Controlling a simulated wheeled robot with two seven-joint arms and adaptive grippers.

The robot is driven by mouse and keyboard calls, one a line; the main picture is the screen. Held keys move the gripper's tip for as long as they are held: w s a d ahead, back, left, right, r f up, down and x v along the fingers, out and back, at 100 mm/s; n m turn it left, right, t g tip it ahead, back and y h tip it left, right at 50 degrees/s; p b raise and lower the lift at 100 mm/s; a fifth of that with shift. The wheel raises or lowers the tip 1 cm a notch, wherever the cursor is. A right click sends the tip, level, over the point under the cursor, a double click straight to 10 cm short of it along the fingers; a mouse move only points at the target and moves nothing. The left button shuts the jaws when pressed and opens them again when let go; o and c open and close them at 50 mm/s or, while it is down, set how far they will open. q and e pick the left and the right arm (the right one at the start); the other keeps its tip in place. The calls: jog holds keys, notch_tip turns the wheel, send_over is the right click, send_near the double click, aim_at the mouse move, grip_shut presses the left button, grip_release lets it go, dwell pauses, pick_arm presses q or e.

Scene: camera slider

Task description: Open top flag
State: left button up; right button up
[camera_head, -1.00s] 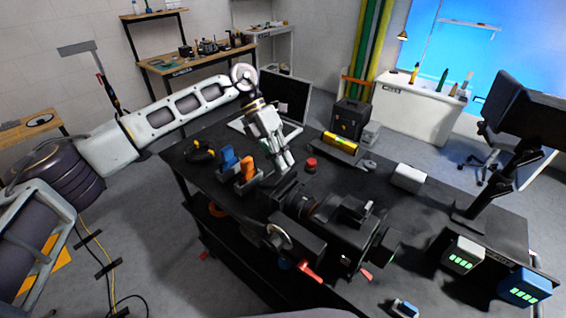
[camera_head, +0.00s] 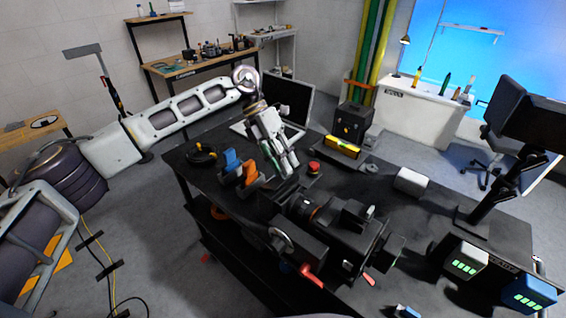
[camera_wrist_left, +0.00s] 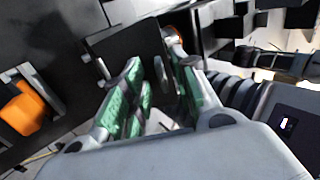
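The black camera rig (camera_head: 345,228) stands on the dark table, with its lens end toward my left gripper. A flat black plate, which looks like the top flag (camera_wrist_left: 122,44), lies just past my left fingertips in the left wrist view. My left gripper (camera_head: 288,168) is above the front end of the rig. It also shows in the left wrist view (camera_wrist_left: 162,66), with its green-padded fingers apart and nothing held between them. I cannot tell whether a finger touches the plate. The flag's edge is partly hidden by the fingers. My right gripper is not in view.
Blue (camera_head: 231,160) and orange (camera_head: 244,173) clamp-like items stand left of the gripper; the orange one also shows in the left wrist view (camera_wrist_left: 26,108). A red button (camera_head: 314,167) and a laptop (camera_head: 290,98) are behind. A monitor arm (camera_head: 490,190) rises at right.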

pick_arm(q)
jog(key=v, duration=1.1)
jog(key=shift+r, duration=0.2)
jog(key=shift+w+a, duration=0.15)
